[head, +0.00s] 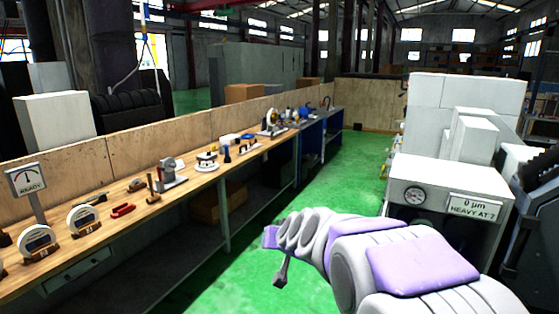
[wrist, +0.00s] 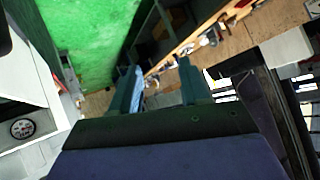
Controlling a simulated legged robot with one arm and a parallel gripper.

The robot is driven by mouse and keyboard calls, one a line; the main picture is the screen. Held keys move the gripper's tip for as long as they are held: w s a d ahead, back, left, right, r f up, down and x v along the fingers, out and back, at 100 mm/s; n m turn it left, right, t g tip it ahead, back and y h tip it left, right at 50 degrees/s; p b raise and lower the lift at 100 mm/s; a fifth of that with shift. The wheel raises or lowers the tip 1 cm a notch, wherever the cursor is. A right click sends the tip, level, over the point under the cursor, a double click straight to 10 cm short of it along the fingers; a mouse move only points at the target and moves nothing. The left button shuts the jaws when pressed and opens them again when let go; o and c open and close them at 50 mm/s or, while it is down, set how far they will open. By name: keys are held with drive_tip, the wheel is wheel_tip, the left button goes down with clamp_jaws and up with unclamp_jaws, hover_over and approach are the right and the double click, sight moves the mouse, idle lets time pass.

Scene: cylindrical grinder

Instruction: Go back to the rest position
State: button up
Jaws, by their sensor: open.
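My arm reaches forward from the lower right in the head view, above the green floor. My gripper (head: 277,262) is at its far end, between the workbench on the left and the white machine on the right. In the wrist view my gripper (wrist: 157,85) shows two dark green fingers spread apart with nothing between them. It is open and touches nothing that I can see.
A long wooden workbench (head: 130,213) with gauges and tools runs along the left. A white grinder (head: 445,172) with a dial and a sign reading "0 µm HEAVY AT ?" stands at the right. The green floor (head: 335,180) between them is clear.

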drive_tip(key=s+d+f+g+h, duration=0.1)
drive_tip(key=s+d+f+g, duration=0.2)
drive_tip(key=s, duration=1.2)
drive_tip(key=s+d+f+g+h, duration=0.1)
drive_tip(key=s+d+f+g, duration=0.2)
drive_tip(key=s+d, duration=0.4)
drive_tip(key=s+d+f+g+h, duration=0.1)
drive_tip(key=s+d+f+g, duration=0.3)
drive_tip(key=s, duration=1.8)
drive_tip(key=shift+s+d+g+h, duration=0.4)
drive_tip(key=shift+d+g, duration=0.15)
drive_tip(key=shift+g, duration=0.25)
